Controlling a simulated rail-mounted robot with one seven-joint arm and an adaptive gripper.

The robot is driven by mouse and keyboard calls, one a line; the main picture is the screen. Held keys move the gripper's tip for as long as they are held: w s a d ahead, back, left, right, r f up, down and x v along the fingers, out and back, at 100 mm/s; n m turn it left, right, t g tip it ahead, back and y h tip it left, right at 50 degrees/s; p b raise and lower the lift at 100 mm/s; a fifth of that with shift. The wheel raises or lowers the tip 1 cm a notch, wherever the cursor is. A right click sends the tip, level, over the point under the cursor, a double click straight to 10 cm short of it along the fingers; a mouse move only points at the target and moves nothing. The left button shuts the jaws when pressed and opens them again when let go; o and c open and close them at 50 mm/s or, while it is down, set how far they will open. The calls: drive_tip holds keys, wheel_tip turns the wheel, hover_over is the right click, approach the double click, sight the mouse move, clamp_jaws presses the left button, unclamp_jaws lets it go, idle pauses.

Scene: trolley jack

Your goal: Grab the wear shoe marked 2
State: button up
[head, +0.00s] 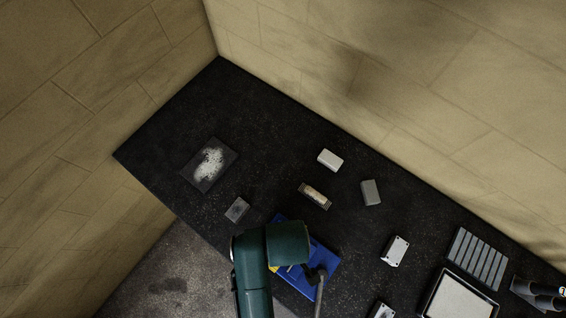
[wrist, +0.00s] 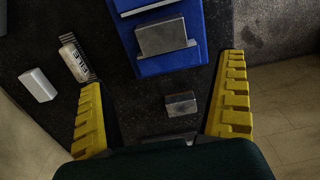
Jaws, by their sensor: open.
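No mark "2" is legible in either view, so I cannot tell which block is the wear shoe marked 2. In the wrist view my gripper (wrist: 163,72) is open and empty, with yellow stepped fingers spread wide. A small grey block (wrist: 181,103) lies on the dark bench, seen between the fingers and apart from both; it seems to be the small block (head: 237,209) in the head view. A larger grey block (wrist: 162,36) sits on the blue holder (wrist: 185,65) beyond it. In the head view my arm covers part of the blue holder (head: 325,262).
A brush-like piece (wrist: 75,58) and a pale block (wrist: 37,85) lie left in the wrist view. The head view shows a grey block (head: 371,192), a plate with holes (head: 397,251), a ribbed tray (head: 478,259) and a powdery dark pad (head: 209,165). Walls border the bench.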

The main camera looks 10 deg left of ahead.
wheel_tip(320, 180, down, 9)
drive_tip(key=shift+r+p, duration=0.2)
drive_tip(key=shift+p, duration=0.25)
wheel_tip(320, 180, down, 6)
drive_tip(key=shift+s+a+r+p, duration=0.15)
drive_tip(key=shift+r+p, duration=0.1)
drive_tip(key=shift+p, duration=0.15)
drive_tip(key=c, duration=1.1)
drive_tip(key=shift+o, duration=0.2)
drive_tip(key=shift+r, duration=0.2)
